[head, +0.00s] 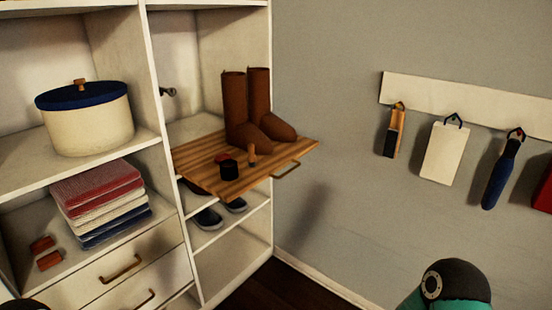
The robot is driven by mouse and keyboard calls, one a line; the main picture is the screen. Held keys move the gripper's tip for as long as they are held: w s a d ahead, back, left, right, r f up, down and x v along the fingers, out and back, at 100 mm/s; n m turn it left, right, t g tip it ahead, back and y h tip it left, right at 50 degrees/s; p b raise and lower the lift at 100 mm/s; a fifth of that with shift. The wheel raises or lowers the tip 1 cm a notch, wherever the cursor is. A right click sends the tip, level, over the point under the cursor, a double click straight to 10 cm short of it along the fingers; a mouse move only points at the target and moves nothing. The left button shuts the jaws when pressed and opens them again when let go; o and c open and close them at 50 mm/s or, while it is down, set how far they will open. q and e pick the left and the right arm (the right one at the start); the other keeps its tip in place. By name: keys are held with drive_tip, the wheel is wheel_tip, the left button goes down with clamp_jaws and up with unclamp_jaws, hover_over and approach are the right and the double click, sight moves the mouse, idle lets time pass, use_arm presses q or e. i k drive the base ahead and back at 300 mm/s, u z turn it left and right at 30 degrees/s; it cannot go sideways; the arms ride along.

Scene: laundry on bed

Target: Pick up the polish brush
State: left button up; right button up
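A wooden pull-out board (215,178) juts from the right-hand shelf column. On it stands a small upright brown wooden handle (252,154), which looks like the polish brush; its lower end is too small to make out clearly. A short black tin (229,169) stands just left of it, with a flat red piece (221,157) behind the tin. A pair of brown boots (247,110) stands at the back of the board, close behind the handle.
A wall rail (455,103) holds a wood-and-black brush (394,131), a pale board (443,152) and a blue item (501,174). Shoes (207,218) sit below the pull-out board. Folded cloths (100,202) and a lidded pot (88,125) fill the left shelves. Space before the board is clear.

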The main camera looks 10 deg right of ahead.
sight(251, 160)
drive_tip(key=z, duration=0.3)
drive_tip(key=i, duration=1)
drive_tip(key=z, duration=0.05)
